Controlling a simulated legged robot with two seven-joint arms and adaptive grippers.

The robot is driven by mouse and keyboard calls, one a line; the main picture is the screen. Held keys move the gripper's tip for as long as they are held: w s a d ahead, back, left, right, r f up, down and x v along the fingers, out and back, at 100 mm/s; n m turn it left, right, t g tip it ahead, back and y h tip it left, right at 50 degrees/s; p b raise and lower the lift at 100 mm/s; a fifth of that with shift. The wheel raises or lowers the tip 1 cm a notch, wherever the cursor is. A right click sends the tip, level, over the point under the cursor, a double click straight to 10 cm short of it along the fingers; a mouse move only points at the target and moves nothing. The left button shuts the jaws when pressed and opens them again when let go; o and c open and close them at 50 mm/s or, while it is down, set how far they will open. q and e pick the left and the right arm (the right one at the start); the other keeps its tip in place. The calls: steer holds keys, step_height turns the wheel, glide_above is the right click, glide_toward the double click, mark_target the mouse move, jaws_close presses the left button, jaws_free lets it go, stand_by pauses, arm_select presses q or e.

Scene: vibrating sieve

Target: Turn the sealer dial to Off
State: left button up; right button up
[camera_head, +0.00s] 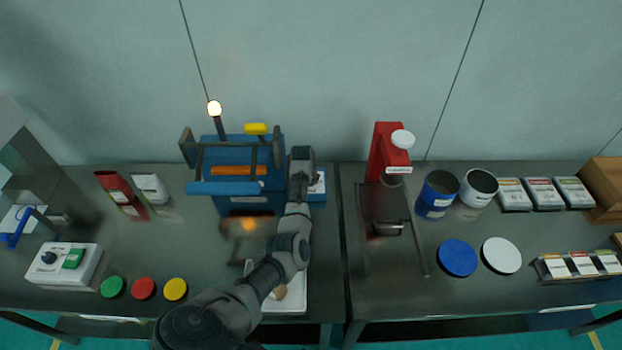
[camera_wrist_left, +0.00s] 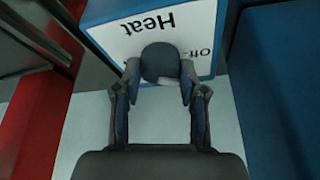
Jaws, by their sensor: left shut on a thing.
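The blue sealer (camera_head: 225,188) stands at the back of the left table, with a lit lamp on a post above it. Its white dial panel (camera_head: 319,185) is at its right side, mostly behind my arm. In the left wrist view the panel (camera_wrist_left: 120,38) reads "Heat" and "Off", upside down. The dark round dial (camera_wrist_left: 160,62) sits between the fingers of my left gripper (camera_wrist_left: 160,88), which is shut on it. In the head view my left gripper (camera_head: 301,158) hides the dial. Where the dial points cannot be told. My right gripper is not in view.
A white tray (camera_head: 293,302) lies under my left arm. A white box (camera_head: 88,278) with a knob and green switch stands at front left, near green, red and yellow discs. A red press (camera_head: 385,150) stands right of the sealer on the other table.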

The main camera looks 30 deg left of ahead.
arm_select(q)
steer(key=shift+s+d+f, duration=0.2)
steer(key=shift+d+f, duration=0.05)
steer(key=shift+f, duration=0.2)
steer(key=shift+a, duration=0.15)
steer(key=shift+n+y+p, duration=0.3)
steer(key=shift+n+p, duration=0.35)
steer(key=shift+n, duration=0.25)
steer(key=shift+n+g, duration=0.3)
steer(key=shift+n, duration=0.4)
steer(key=shift+n+g+y, duration=0.3)
steer(key=shift+n+y, duration=0.3)
steer(key=shift+n, duration=0.5)
steer(key=shift+w+n+g+y+b, duration=0.15)
steer(key=shift+n+g+y+b, duration=0.3)
steer(key=shift+n, duration=0.75)
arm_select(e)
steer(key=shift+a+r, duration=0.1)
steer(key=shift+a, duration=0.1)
arm_select(q)
steer(key=shift+r, duration=0.1)
steer(key=shift+w, duration=0.1)
